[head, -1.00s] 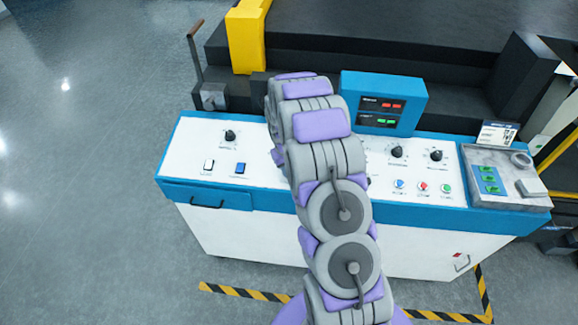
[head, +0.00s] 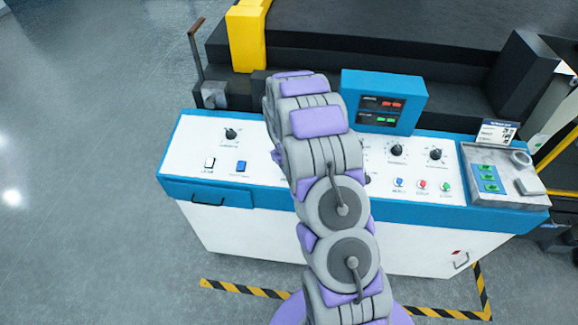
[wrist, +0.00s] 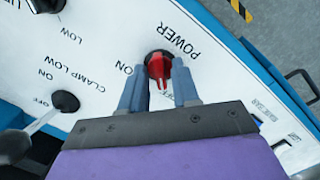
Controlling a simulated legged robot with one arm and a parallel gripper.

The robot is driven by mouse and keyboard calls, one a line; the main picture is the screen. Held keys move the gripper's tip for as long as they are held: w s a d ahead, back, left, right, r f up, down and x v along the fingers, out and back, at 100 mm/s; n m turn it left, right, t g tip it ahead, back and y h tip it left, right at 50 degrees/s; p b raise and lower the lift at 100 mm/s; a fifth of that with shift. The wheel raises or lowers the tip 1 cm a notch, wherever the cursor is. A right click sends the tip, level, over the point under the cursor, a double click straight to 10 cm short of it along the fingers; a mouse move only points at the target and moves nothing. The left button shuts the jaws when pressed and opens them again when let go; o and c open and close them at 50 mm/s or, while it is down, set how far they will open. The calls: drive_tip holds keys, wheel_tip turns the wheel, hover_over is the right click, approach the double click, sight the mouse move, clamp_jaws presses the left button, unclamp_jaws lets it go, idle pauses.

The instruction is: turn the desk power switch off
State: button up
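In the wrist view, a red power switch (wrist: 159,66) sits on a dark round base on the white panel, below the word POWER. ON is printed to its left; the OFF marking to its lower right is partly covered. My gripper (wrist: 158,72) has its two blue-grey fingers apart, one on each side of the red switch. I cannot tell whether either finger touches it. In the head view my arm hides the gripper and the switch at the white and blue desk (head: 185,150).
A clamp lever (wrist: 66,102) stands left of my gripper in the wrist view. In the head view, a blue display box (head: 375,80), several knobs and buttons, and a grey side panel (head: 485,155) are on the right. Open floor lies left.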

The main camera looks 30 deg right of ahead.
drive_tip(key=shift+o, duration=0.4)
drive_tip(key=shift+r, duration=0.1)
wheel_tip(320, 180, up, 17)
drive_tip(key=a, duration=0.2)
drive_tip(key=shift+p, duration=0.3)
drive_tip(key=shift+s, duration=0.1)
drive_tip(key=s+a+r+g+b, duration=0.1)
drive_tip(key=s+a+r+b, duration=0.15)
drive_tip(key=s+a, duration=0.45)
drive_tip(key=s+a+r+b, duration=0.15)
drive_tip(key=s+r, duration=0.25)
drive_tip(key=s, duration=0.7)
drive_tip(key=s+a+f+m+b, duration=0.1)
drive_tip(key=s+a, duration=0.2)
drive_tip(key=s, duration=0.8)
drive_tip(key=s+a+f+m+g+y+b, duration=0.1)
drive_tip(key=s+a+b, duration=0.1)
drive_tip(key=s, duration=0.9)
drive_tip(key=shift+a, duration=0.4)
